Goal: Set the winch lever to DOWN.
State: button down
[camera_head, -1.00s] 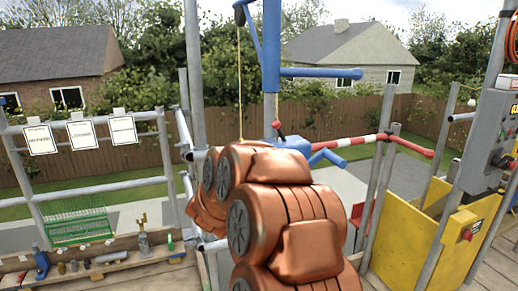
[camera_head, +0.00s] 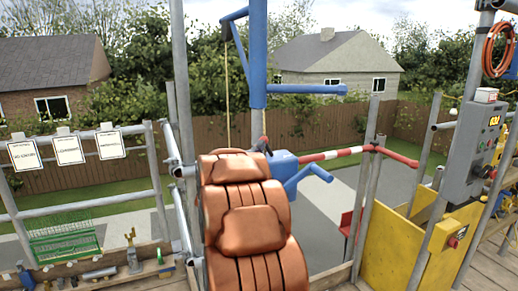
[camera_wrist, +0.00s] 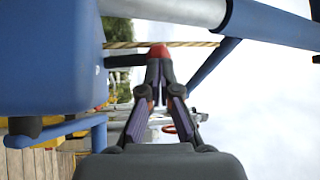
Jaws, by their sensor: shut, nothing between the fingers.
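The blue winch body (camera_head: 284,163) stands on the post behind my copper-coloured arm in the head view, with a blue crank handle (camera_head: 309,176) at its right. It fills the upper left of the wrist view (camera_wrist: 50,55). A red knob (camera_wrist: 158,51), apparently the winch lever's end, shows right at my fingertips in the wrist view. My gripper (camera_wrist: 158,76) is shut with nothing held; its tips overlap the knob in the picture, and I cannot tell whether they touch. In the head view my arm mostly hides the gripper.
A red-and-white barrier bar (camera_head: 335,154) runs right of the winch. A blue hoist arm (camera_head: 305,89) and a rope (camera_head: 227,100) are above. A grey control box (camera_head: 478,140) and yellow panels (camera_head: 390,250) stand right. A plank with tools (camera_head: 115,272) lies left.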

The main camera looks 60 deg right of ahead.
jog(key=shift+d, duration=0.15)
jog(key=shift+r, duration=0.1)
jog(key=shift+r+m+y, duration=0.15)
jog(key=shift+m+y, duration=0.15)
